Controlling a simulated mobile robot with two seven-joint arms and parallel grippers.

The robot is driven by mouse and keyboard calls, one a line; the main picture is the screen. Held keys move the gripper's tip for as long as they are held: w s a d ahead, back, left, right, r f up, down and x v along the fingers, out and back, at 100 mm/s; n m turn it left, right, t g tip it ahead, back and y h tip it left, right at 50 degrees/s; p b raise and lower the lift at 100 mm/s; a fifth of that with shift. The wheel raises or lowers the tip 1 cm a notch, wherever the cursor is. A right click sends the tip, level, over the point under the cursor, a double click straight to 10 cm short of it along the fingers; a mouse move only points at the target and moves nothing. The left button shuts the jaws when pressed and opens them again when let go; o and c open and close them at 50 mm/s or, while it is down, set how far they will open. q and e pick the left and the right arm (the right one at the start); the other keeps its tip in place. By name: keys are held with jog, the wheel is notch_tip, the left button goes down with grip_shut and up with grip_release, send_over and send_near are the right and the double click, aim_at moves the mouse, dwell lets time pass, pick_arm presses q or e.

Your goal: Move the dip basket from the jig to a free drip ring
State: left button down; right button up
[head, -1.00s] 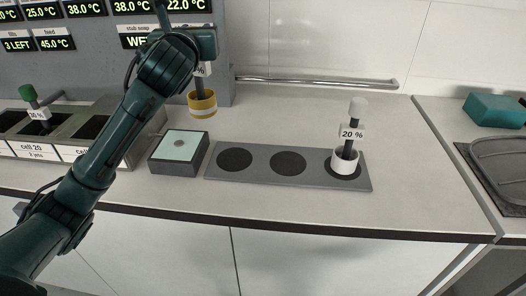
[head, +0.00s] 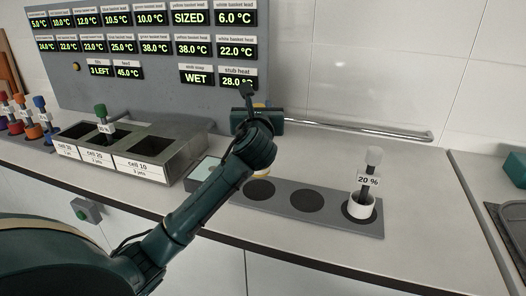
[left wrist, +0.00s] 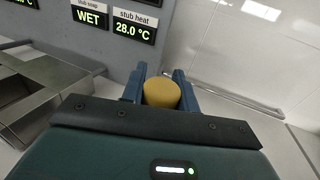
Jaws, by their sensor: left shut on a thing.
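My left gripper (head: 257,120) is shut on the yellow dip basket, gripping its yellow top knob (left wrist: 162,93), seen between the blue fingers in the left wrist view. In the head view my forearm hides most of the basket; a sliver of its yellow cup (head: 262,174) shows near the left end of the grey drip strip (head: 330,222). The strip's left ring (head: 258,190) and middle ring (head: 307,201) look bare. A white basket (head: 361,207) labelled 20 % stands upright on the right ring. The jig (head: 203,171), a pale-topped dark box, is partly behind my arm and holds no visible basket.
A metal tank (head: 190,152) with several cells stands left, with a green-knobbed basket (head: 101,112) in it. Several coloured baskets (head: 38,112) stand further left. A rail (head: 360,131) runs along the back wall. The display panel (head: 150,60) stands behind.

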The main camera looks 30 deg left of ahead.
pick_arm(q)
jog(key=shift+f+b, duration=0.3)
jog(key=shift+f, duration=2.8)
jog(key=c, duration=1.1)
grip_release()
jog(key=shift+o, duration=0.2)
jog(key=shift+s+d, duration=0.2)
jog(key=shift+s, duration=0.05)
jog(key=v, duration=1.1)
jog(key=shift+s, duration=0.25)
